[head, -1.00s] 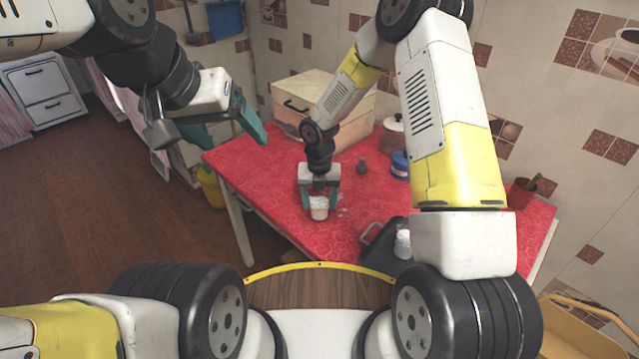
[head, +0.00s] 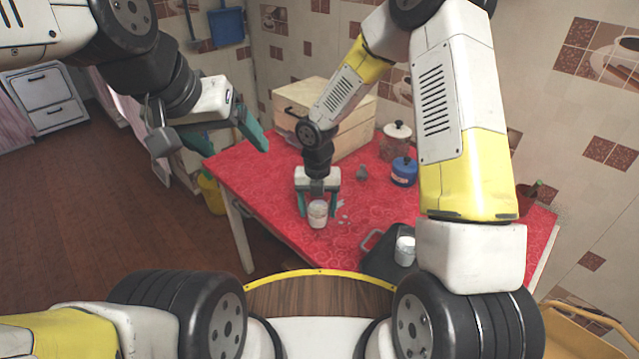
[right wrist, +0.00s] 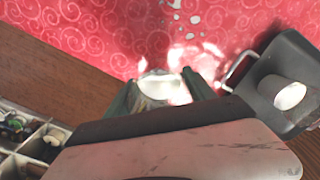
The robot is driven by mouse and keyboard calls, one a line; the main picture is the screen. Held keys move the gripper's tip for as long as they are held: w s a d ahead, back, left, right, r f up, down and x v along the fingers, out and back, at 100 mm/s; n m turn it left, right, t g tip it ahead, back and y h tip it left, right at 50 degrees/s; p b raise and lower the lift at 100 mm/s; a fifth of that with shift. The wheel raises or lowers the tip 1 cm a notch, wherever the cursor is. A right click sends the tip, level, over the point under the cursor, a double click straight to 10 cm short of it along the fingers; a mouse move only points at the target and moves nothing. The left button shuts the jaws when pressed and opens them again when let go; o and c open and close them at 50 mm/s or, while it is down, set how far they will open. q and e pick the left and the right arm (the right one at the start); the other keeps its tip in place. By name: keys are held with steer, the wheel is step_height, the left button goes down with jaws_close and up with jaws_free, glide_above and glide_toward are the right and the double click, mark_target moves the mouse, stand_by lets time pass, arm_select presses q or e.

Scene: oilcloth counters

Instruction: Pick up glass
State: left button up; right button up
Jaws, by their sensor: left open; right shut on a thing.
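A small clear glass (head: 317,213) with whitish contents is at the front part of the red counter in the head view. My right gripper (head: 318,208) points down at it, with its green fingers on either side, shut on the glass. In the right wrist view the glass (right wrist: 158,86) sits between the two fingertips. I cannot tell whether its base touches the cloth. My left gripper (head: 212,142) is open and empty, up in the air left of the counter.
A dark tray (head: 378,262) with a white cup (head: 404,250) lies right of the glass. A blue pot (head: 403,174), a lidded pot (head: 397,140) and a wooden box (head: 350,110) stand behind. White bits lie beside the glass on the red cloth (head: 262,180).

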steer(key=s+a+r, duration=0.1)
steer(key=s, duration=1)
steer(key=shift+s+a, duration=0.35)
steer(key=shift+s, duration=0.05)
steer(key=shift+r, duration=0.1)
stand_by(1.2)
